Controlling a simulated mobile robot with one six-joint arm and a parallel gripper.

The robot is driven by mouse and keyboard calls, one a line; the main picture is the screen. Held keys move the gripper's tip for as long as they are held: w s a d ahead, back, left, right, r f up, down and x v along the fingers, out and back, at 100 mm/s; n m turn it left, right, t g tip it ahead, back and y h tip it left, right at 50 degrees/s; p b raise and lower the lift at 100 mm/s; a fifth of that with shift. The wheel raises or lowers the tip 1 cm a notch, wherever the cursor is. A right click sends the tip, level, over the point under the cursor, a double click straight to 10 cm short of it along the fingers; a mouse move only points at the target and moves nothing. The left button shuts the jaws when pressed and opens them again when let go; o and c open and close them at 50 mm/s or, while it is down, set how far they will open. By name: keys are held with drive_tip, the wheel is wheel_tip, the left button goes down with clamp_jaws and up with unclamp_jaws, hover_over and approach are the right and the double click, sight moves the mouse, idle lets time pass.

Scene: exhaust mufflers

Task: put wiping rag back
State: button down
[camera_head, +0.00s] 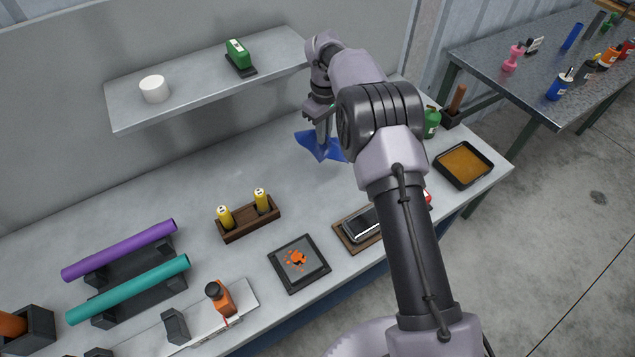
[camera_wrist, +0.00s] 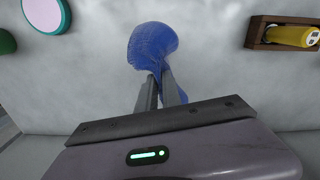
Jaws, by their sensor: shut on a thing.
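The wiping rag (camera_head: 313,146) is a blue cloth near the back of the workbench, below the right end of the shelf. My gripper (camera_head: 322,124) reaches down onto it from above, and my arm hides the space to its right. In the wrist view the rag (camera_wrist: 152,44) bunches at and beyond the fingertips. The two fingers of my gripper (camera_wrist: 161,80) are close together, shut on a part of the rag. I cannot tell whether the rag touches the bench.
A shelf (camera_head: 200,85) above the bench bears a white cylinder (camera_head: 155,89) and a green block (camera_head: 239,55). A wooden holder with yellow bottles (camera_head: 247,218) stands left of the rag. A green bottle (camera_head: 431,122) and an amber tray (camera_head: 463,164) stand to the right. The back-left bench is clear.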

drive_tip(key=f+n, duration=0.1)
drive_tip(key=f, duration=0.1)
drive_tip(key=s+f+n, duration=0.1)
drive_tip(key=f, duration=0.1)
drive_tip(key=s+f+n, duration=0.1)
drive_tip(key=f, duration=0.1)
drive_tip(key=shift+s+a+f, duration=0.1)
drive_tip(key=shift+a+f, duration=0.1)
drive_tip(key=shift+a, duration=0.1)
drive_tip(key=s+f, duration=0.1)
drive_tip(key=s, duration=0.2)
drive_tip(key=s+a+f, duration=0.1)
drive_tip(key=s, duration=0.2)
drive_tip(key=s+a+f, duration=0.1)
drive_tip(key=s, duration=0.2)
drive_tip(key=shift+a+f, duration=0.15)
drive_tip(key=shift+a, duration=0.05)
drive_tip(key=c, duration=1.2)
unclamp_jaws()
